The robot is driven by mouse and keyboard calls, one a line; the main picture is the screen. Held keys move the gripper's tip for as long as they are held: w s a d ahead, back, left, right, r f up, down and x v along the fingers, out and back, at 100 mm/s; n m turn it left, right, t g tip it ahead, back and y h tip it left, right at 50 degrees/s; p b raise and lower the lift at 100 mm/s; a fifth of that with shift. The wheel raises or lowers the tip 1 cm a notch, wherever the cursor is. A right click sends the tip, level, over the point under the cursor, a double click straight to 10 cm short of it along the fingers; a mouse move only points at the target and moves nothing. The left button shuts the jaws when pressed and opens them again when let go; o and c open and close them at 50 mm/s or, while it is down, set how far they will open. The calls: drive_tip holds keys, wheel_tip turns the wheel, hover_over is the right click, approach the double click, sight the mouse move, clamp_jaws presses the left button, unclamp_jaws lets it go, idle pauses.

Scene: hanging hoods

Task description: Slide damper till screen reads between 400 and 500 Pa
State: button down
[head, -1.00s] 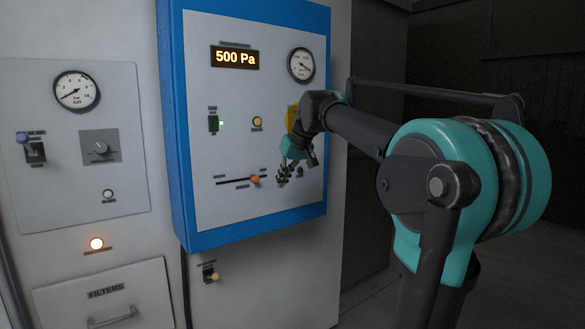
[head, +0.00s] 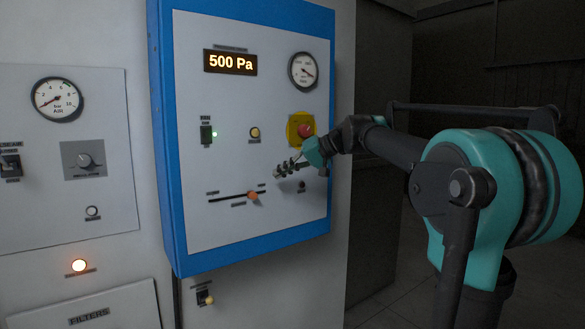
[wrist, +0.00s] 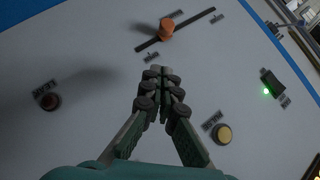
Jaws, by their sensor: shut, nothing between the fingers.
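The screen (head: 230,62) at the top of the blue-framed panel reads 500 Pa. The damper's orange knob (head: 253,196) sits on a dark horizontal slot (head: 228,199), towards its right end. In the wrist view the orange knob (wrist: 167,28) stands on the slot (wrist: 190,28) beyond my fingertips. My gripper (head: 277,173) is shut and empty, in front of the panel, up and to the right of the knob. In the wrist view my gripper (wrist: 158,72) shows its fingertips together, apart from the knob.
A red button on a yellow plate (head: 294,127) is close to my wrist. A yellow button (head: 255,133), a green-lit switch (head: 206,134) and a dial gauge (head: 303,71) are on the panel. A small dark red button (wrist: 53,101) lies left of my fingers in the wrist view.

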sight(254, 192)
drive_tip(key=x, duration=0.3)
drive_tip(key=shift+a+f, duration=0.15)
drive_tip(key=shift+a, duration=0.15)
drive_tip(key=shift+s+a+f, duration=0.55)
drive_tip(key=shift+a+f, duration=0.15)
drive_tip(key=shift+f, duration=0.15)
drive_tip(key=shift+s+a+f, duration=0.25)
drive_tip(key=shift+a+f, duration=0.2)
drive_tip(key=shift+f, duration=0.1)
drive_tip(key=shift+s+a+f, duration=0.3)
drive_tip(key=shift+s+a, duration=0.15)
drive_tip(key=shift+a, duration=0.15)
